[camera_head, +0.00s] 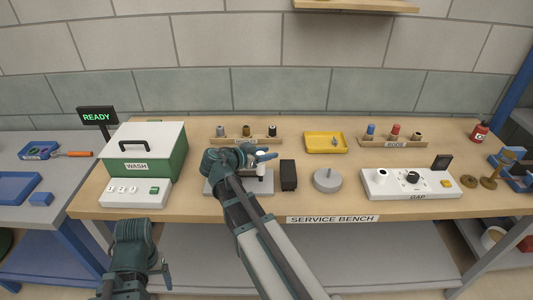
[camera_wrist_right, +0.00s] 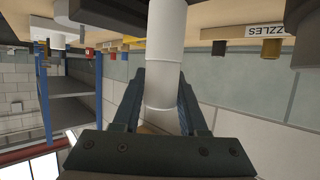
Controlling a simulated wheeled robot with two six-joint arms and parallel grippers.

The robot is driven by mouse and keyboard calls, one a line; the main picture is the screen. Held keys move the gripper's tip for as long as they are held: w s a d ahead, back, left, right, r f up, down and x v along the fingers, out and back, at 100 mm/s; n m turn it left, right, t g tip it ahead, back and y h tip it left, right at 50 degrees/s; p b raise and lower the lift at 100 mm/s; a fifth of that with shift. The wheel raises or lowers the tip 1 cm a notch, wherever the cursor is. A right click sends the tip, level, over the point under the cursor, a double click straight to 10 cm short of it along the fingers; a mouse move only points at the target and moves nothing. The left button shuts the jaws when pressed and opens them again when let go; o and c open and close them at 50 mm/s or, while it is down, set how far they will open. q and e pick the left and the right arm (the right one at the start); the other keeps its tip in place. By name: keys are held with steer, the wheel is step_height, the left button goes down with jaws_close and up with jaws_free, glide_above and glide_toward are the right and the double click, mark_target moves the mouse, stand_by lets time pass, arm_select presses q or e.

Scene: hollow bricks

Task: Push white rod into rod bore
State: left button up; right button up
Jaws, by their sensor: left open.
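The white rod (camera_wrist_right: 165,65) runs between the fingers of my right gripper (camera_wrist_right: 160,100) in the right wrist view, with a finger against each side. In the head view the right gripper (camera_head: 264,156) is over the grey block (camera_head: 228,187) at the middle of the bench, and a short part of the white rod (camera_head: 262,171) shows below the fingers. The rod's lower end and the rod bore cannot be made out. My left gripper (camera_head: 137,284) is open and empty, low at the front left, off the bench.
A black block (camera_head: 288,175) and a grey disc (camera_head: 328,180) stand right of the grey block. A nozzle rack (camera_head: 232,140) and yellow tray (camera_head: 326,143) are behind. The wash box (camera_head: 150,150) is left, the white gap unit (camera_head: 410,184) right.

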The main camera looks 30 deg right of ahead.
steer(key=o, duration=0.4)
steer(key=shift+c, duration=0.2)
steer(key=p+v, duration=0.5)
steer(key=v, duration=0.9)
steer(key=shift+f, duration=0.15)
steer(key=s+a+f+n+g+y, duration=0.1)
steer(key=s+a+f+n+y, duration=0.5)
steer(key=a+n, duration=0.3)
steer(key=s+a+f+n+g+y, duration=0.2)
steer(key=s+a+f+n+y, duration=0.3)
steer(key=a+n, duration=0.5)
steer(key=s+a+f, duration=0.2)
steer(key=s, duration=0.1)
steer(key=shift+y, duration=0.4)
